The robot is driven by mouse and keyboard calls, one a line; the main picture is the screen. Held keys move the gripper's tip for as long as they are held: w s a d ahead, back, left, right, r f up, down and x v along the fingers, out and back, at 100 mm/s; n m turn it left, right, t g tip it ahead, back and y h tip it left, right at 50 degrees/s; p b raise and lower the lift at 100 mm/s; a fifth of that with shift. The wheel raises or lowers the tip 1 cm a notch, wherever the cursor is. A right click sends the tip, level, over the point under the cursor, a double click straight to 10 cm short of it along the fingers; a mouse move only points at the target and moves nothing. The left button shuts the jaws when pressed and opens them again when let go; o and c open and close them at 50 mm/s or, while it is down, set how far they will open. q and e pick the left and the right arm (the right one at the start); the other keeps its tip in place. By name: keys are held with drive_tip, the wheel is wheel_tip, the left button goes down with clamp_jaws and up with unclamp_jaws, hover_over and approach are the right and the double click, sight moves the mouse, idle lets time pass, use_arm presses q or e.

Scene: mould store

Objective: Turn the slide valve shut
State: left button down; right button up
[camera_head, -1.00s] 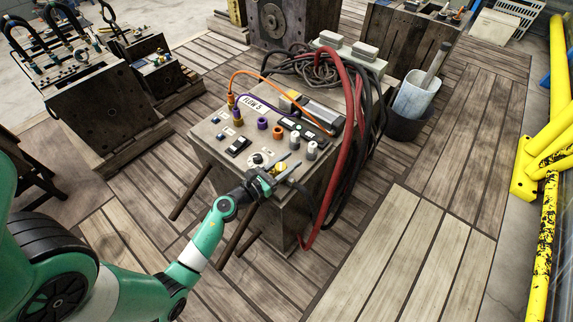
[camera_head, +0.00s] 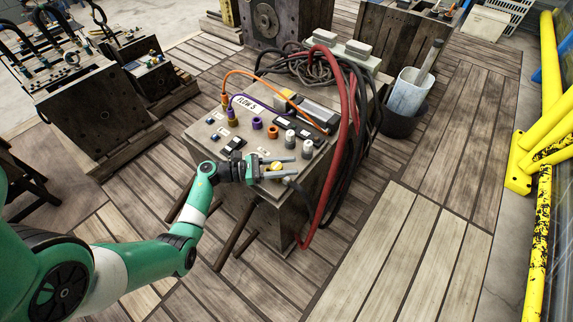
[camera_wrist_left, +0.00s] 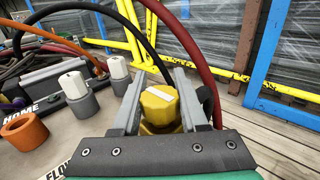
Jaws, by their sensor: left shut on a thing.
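The slide valve's yellow knob (camera_wrist_left: 160,104), with a white mark on top, shows between the fingers in the left wrist view. It is a small yellow patch in the head view (camera_head: 276,166), at the front corner of the mould's top panel (camera_head: 214,150). My left gripper (camera_head: 287,167) is shut on the knob, with one finger on each side; it fills the lower middle of the left wrist view (camera_wrist_left: 160,95). The fingers partly hide the knob's sides and base. My right gripper is not in view.
Grey sockets with white tops (camera_head: 290,138) stand close behind the fingers. Orange and purple cables, a red hose (camera_head: 341,150) and black hoses run over the mould's top and right side. A bucket (camera_head: 402,120) stands to the right.

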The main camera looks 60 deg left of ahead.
use_arm(q)
drive_tip(key=shift+f, duration=0.15)
drive_tip(key=shift+c, duration=2.2)
unclamp_jaws()
drive_tip(key=p+v, duration=0.2)
drive_tip(key=v, duration=0.9)
drive_tip(key=shift+s+a, duration=0.15)
drive_tip(key=shift+s, duration=0.15)
drive_tip(key=shift+w, duration=0.1)
